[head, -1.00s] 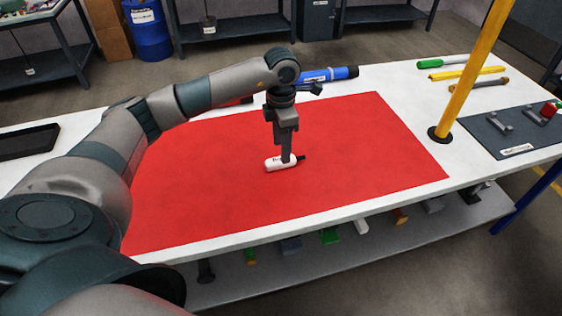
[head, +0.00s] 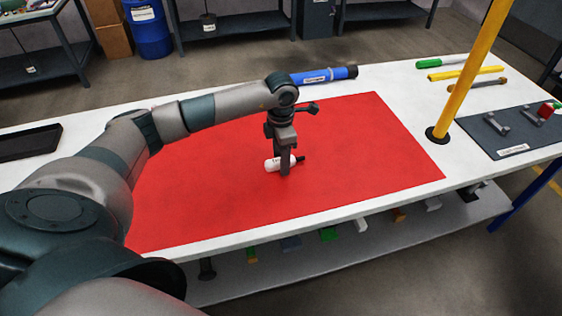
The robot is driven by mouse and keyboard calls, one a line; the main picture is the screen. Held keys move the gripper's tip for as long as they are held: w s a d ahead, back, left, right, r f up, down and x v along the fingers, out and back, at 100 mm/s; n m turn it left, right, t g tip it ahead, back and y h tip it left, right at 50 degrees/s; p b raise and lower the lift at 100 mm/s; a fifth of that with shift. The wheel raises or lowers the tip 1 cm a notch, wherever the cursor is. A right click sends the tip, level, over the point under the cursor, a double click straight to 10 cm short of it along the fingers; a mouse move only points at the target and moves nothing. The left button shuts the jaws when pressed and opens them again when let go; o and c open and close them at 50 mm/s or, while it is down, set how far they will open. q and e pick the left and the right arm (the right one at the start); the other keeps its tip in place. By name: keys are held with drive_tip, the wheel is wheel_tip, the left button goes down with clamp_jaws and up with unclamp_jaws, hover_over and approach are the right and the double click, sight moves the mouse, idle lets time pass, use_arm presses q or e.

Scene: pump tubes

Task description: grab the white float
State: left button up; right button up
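The white float (head: 270,164) lies on the red mat (head: 370,140) on the white table. It is a small white cylinder with dark lettering and a dark tip at its right end. My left gripper (head: 285,170) points straight down at the float. A finger crosses in front of the float's right part and reaches down to about mat level. The far finger is hidden, so I cannot tell the gap or whether it grips. My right gripper is not in view.
A blue cylinder (head: 325,75) lies behind the mat. A yellow post (head: 470,70) stands at the right, near a dark board (head: 505,140) with fittings. A black tray (head: 28,143) sits at the far left. The mat's right part is clear.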

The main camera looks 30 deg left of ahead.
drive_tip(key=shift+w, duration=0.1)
use_arm(q)
drive_tip(key=c, duration=1.2)
drive_tip(key=shift+o, duration=0.2)
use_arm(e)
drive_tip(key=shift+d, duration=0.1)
use_arm(q)
drive_tip(key=shift+r, duration=0.1)
